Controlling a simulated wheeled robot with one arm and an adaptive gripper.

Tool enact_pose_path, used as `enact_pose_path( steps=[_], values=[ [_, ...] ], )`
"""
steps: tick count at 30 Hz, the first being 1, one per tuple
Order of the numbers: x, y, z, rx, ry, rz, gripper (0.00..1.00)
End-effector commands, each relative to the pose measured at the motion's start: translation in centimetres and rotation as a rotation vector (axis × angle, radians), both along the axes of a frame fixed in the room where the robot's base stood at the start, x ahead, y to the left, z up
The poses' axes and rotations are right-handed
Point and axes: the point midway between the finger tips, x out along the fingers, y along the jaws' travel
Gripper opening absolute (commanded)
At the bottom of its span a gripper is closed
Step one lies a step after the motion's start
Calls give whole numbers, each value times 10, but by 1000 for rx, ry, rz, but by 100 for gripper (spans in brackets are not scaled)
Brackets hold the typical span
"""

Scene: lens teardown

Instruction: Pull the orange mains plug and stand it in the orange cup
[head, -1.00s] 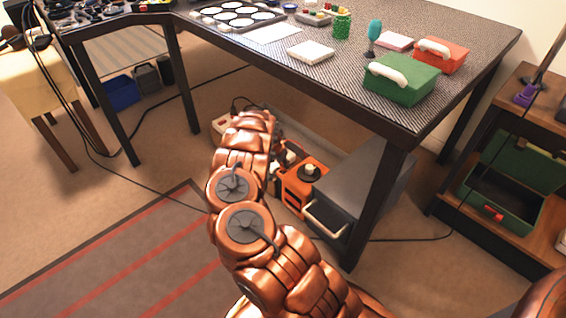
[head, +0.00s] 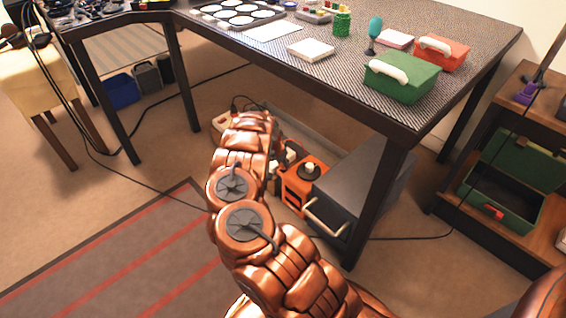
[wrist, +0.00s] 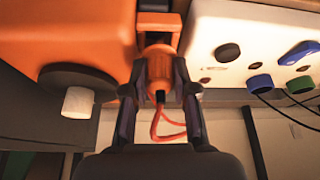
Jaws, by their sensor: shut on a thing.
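In the wrist view the orange plug (wrist: 161,66) sits between the two dark fingers of my gripper (wrist: 160,90), which is shut on it. Its orange cord (wrist: 167,130) hangs from its near end between the fingers. An orange block (wrist: 160,22) shows just beyond the plug; I cannot tell whether the plug is seated in anything. A white socket strip (wrist: 225,45) lies just right of the plug. In the head view my arm hides the gripper and plug. I cannot make out an orange cup in either view.
An orange unit with a dark knob (wrist: 60,30) is close on the left in the wrist view; it shows under the bench in the head view (head: 292,195). A dark grey cabinet (head: 350,190) and a bench leg (head: 373,200) stand to its right. Black cables cross the floor.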

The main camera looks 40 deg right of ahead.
Motion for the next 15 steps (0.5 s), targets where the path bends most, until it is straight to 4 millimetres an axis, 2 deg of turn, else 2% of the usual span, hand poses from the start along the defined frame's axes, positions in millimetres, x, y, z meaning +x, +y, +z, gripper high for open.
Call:
enact_pose_path(
  steps=[15],
  values=[
    [-4, 0, -10, 4, 8, -4, 0]
  ],
)
